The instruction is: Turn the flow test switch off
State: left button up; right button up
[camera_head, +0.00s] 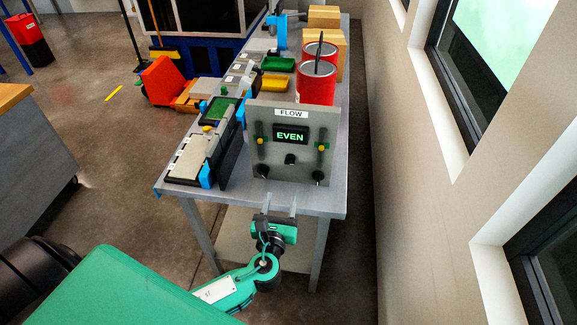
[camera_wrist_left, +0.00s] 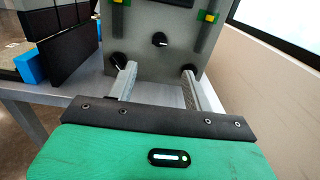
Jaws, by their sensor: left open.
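The grey flow panel (camera_head: 270,145) stands upright at the near end of the bench, under a "FLOW" label. Its display (camera_head: 291,135) reads "EVEN" in green. Three black knobs sit low on it: a left knob (camera_head: 262,171), a middle knob (camera_head: 290,159) and a right knob (camera_head: 318,177). I cannot tell from any lettering which one is the test switch. My left gripper (camera_head: 280,206) is open and empty, in front of and below the panel. In the left wrist view, the middle knob (camera_wrist_left: 160,39) lies beyond and between the open fingers. My right gripper is out of view.
The grey bench (camera_head: 330,200) has its near edge by my gripper. A long black-and-grey tray unit (camera_head: 200,155) with blue clips is left of the panel. Red cans (camera_head: 316,85) stand behind it. A wall with windows runs along the right. The space before the panel is clear.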

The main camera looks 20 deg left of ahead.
aim_at(289, 163)
pick_arm(q)
jog(key=p+x, duration=0.3)
jog(key=x, duration=1)
jog(key=shift+w+a+f, duration=0.1)
jog(key=shift+w, duration=0.25)
jog(key=c, duration=1)
